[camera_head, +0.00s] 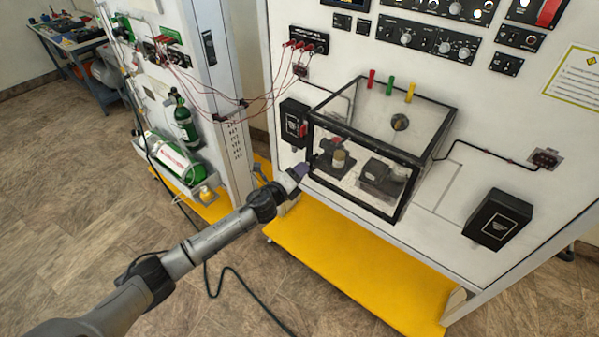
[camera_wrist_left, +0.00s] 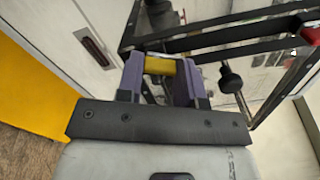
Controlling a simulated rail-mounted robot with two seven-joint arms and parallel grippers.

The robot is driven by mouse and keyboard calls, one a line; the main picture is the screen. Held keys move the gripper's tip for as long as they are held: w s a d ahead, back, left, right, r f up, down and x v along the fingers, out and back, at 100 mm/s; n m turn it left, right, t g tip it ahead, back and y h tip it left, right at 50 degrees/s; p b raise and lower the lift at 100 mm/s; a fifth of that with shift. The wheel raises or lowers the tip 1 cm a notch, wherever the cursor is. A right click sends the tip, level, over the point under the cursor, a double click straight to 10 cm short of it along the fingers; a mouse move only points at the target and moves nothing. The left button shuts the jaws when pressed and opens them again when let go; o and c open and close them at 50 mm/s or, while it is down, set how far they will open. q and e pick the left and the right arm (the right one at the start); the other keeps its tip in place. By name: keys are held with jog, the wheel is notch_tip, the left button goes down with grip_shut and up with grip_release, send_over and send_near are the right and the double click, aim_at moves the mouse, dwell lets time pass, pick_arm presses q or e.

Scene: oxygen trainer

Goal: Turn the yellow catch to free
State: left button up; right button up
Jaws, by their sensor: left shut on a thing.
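My left gripper (camera_head: 300,170) is at the lower left front corner of the clear, black-framed case (camera_head: 403,198) on the white panel. In the left wrist view its purple fingers (camera_wrist_left: 160,78) are closed on a yellow piece, the yellow catch (camera_wrist_left: 160,66), beside the black frame (camera_wrist_left: 225,32). The fingers hide the ends of the catch, so its turn angle cannot be told. In the head view the gripper hides the catch. My right gripper is not in view.
Red, green and yellow tabs (camera_head: 410,92) stand along the case top. A black box with a red switch (camera_head: 303,130) is just left of the case. A yellow platform (camera_head: 340,262) lies below. Red cables cross between panels.

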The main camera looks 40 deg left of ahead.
pick_arm(q)
jog(key=n+p, duration=0.1)
jog(key=n, duration=0.3)
jog(key=shift+n, duration=0.4)
jog(key=shift+a+n, duration=0.1)
jog(key=shift+n, duration=0.2)
jog(key=o, duration=0.9)
jog(key=shift+o, duration=0.2)
jog(key=s+b, duration=0.1)
jog(key=s, duration=1.2)
jog(key=shift+s, duration=0.4)
